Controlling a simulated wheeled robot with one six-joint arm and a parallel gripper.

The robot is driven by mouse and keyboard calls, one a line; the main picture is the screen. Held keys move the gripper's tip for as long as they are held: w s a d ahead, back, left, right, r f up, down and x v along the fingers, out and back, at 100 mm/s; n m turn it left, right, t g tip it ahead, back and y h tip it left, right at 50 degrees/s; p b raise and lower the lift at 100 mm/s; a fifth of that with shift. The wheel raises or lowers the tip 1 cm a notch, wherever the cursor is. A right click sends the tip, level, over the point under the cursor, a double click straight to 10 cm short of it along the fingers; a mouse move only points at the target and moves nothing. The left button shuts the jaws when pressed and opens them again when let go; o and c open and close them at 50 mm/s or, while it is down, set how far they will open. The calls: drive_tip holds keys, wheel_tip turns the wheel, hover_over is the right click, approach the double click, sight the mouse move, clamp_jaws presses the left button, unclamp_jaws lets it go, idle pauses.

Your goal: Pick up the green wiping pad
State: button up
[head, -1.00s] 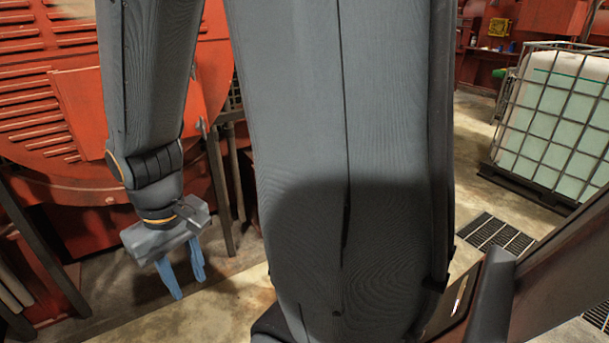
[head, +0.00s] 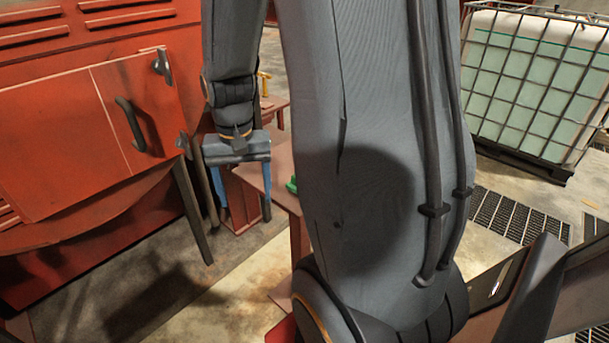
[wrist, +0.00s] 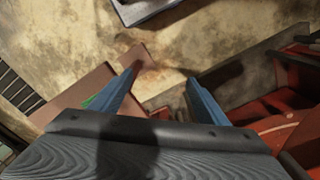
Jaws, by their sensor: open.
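A small green thing, likely the wiping pad (head: 292,184), shows at the edge of a low reddish bench (head: 254,176) in the head view. My arm covers most of it. In the wrist view a sliver of green (wrist: 92,102) shows on the bench top (wrist: 65,100), partly behind the left finger. My gripper (head: 243,207) points down with its two blue fingers apart and nothing between them. In the head view it overlaps the bench, to the left of the green thing. In the wrist view the gap between the fingertips (wrist: 163,73) shows bare floor.
A red cabinet (head: 60,150) with a dark handle (head: 131,124) stands at the left. A caged white tank (head: 535,85) stands at the back right, near a floor grate (head: 510,215). A yellow fitting (head: 264,83) shows behind my arm. Floor is open below the cabinet.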

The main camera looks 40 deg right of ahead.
drive_tip(key=w+d+m+p, duration=0.1)
drive_tip(key=d+m, duration=0.2)
drive_tip(key=d, duration=0.3)
drive_tip(key=w+d+m+p, duration=0.1)
drive_tip(key=d+m, duration=0.2)
drive_tip(key=d, duration=0.4)
drive_tip(key=d+m+p, duration=0.1)
drive_tip(key=d+m, duration=0.3)
drive_tip(key=d, duration=0.2)
drive_tip(key=shift+w+d+f, duration=0.15)
drive_tip(key=shift+w+d, duration=0.05)
drive_tip(key=shift+w, duration=0.2)
drive_tip(key=shift+f+p, duration=1.15)
drive_tip(key=shift+f, duration=2.55)
drive_tip(key=c, duration=1.1)
drive_tip(key=shift+r, duration=0.1)
drive_tip(key=shift+c, duration=0.2)
wheel_tip(320, 180, up, 10)
drive_tip(key=shift+f+b, duration=0.1)
drive_tip(key=shift+b, duration=1)
